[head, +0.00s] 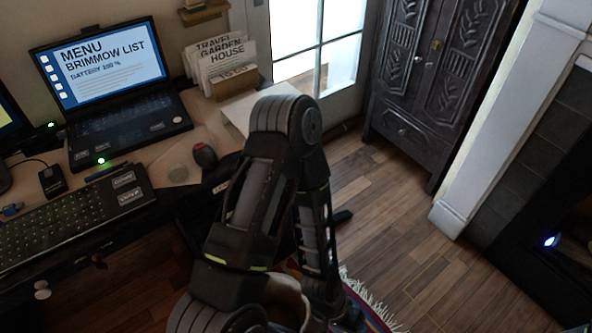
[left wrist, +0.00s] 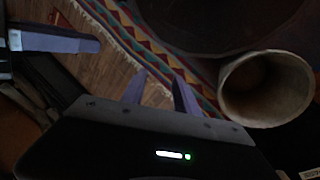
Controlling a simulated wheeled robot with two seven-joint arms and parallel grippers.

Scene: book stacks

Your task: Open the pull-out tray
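The pull-out tray cannot be made out for certain. The dark area under the desk (head: 195,160) is shadowed, with small pale knobs (head: 42,290) at the lower left. In the head view one of my arms (head: 265,190) rises from the bottom, bends at the elbow and goes down in front of the desk's right end. Its gripper is hidden there. In the left wrist view my left gripper (left wrist: 160,92) has its two fingers apart with nothing between them, above the floor and patterned rug.
A carved cabinet (head: 425,80) is at the back. A round pale bin (left wrist: 265,90) stands near my left gripper. Wooden floor (head: 385,225) is clear at right.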

